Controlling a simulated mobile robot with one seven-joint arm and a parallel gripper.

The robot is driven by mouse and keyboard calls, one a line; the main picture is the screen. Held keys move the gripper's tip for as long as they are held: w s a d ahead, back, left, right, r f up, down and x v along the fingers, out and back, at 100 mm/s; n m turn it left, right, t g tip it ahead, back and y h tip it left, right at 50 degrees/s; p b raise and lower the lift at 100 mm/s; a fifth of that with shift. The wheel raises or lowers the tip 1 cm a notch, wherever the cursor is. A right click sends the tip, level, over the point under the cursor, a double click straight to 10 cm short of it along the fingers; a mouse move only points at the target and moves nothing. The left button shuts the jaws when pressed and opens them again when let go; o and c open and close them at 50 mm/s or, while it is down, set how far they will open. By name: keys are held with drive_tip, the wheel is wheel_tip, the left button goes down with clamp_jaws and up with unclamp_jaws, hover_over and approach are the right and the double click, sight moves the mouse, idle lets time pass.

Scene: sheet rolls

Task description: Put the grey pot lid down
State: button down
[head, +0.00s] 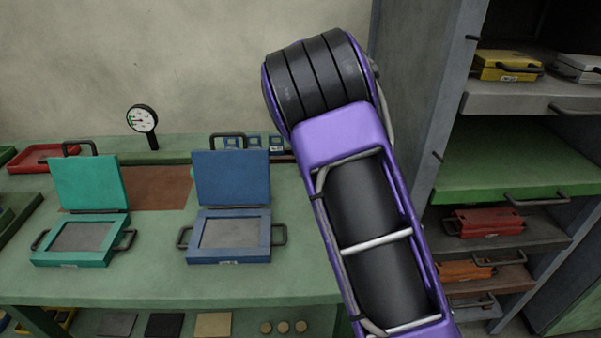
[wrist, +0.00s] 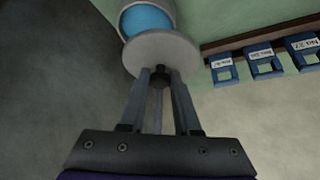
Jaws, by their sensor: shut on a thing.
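The grey pot lid (wrist: 183,52) shows in the wrist view as a pale round disc with a dark knob. My gripper (wrist: 161,74) is shut on the knob, with a finger on each side. Beyond the lid is a light grey pot (wrist: 125,22) with blue inside (wrist: 147,19). The lid overlaps the near part of the pot in this view and leaves some of the blue showing. I cannot tell whether lid and pot touch. In the head view my arm hides the gripper, lid and pot.
A green bench (head: 155,280) carries an open teal case (head: 48,258), an open blue case (head: 195,253) and a dial gauge (head: 142,119). Small blue labelled frames (wrist: 263,62) line a strip beside the lid. A shelf unit (head: 520,98) stands right.

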drive_tip(key=a+n, duration=0.1)
drive_tip(key=a+f+n+y, duration=0.1)
drive_tip(key=a, duration=0.1)
drive_tip(key=w+a+n, duration=0.1)
drive_tip(key=shift+a+f+t+y, duration=0.25)
drive_tip(key=shift+f+t+y, duration=0.05)
drive_tip(key=shift+f, duration=0.05)
drive_tip(key=a+n+y, duration=0.1)
drive_tip(key=a+n, duration=0.2)
drive_tip(key=a, duration=0.2)
drive_tip(key=f, duration=0.9)
drive_tip(key=shift+w+d+b, duration=0.15)
drive_tip(key=shift+w+b, duration=0.25)
drive_tip(key=shift+f, duration=0.25)
drive_tip(key=c, duration=0.7)
unclamp_jaws()
drive_tip(key=shift+r, duration=0.1)
drive_tip(key=shift+o, duration=0.4)
